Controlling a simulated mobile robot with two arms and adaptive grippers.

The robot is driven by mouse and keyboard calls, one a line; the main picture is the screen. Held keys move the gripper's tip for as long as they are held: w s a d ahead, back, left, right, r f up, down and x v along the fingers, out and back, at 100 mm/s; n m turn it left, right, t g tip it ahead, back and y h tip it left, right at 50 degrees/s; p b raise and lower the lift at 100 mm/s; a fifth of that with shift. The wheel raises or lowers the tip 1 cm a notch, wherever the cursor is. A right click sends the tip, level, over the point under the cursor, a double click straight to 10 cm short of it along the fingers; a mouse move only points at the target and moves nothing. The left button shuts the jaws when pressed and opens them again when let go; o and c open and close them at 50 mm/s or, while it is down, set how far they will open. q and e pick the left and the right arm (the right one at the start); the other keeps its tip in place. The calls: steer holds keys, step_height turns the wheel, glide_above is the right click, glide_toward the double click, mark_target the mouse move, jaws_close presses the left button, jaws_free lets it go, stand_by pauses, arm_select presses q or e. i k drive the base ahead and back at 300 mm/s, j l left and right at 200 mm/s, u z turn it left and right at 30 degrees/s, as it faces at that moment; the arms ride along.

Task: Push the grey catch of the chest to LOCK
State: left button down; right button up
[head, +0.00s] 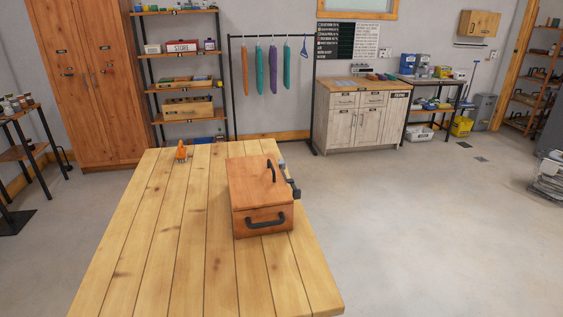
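The chest (250,188) is a reddish-brown wooden box on the right part of the plank table (180,230), in the middle of the head view. Its lid looks closed. One black handle (270,171) is on the lid and another (266,222) is on the front face. Grey metal parts, which look like the catch (292,187), stick out at the chest's right side. They are small and seen at an angle, so I cannot read any LOCK marking or tell the catch's position. Neither of my grippers is in view.
A small orange object (181,151) stands at the table's far edge. The table's left and front areas are bare. Open concrete floor (430,230) lies to the right. A wardrobe (90,80), shelves (180,55) and a pale cabinet (358,118) stand along the back wall.

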mark_target(282, 164)
steer(key=i+l, duration=0.9)
steer(key=l, duration=0.25)
steer(key=i+l, duration=0.4)
steer(key=l, duration=0.15)
steer(key=l+z, duration=0.05)
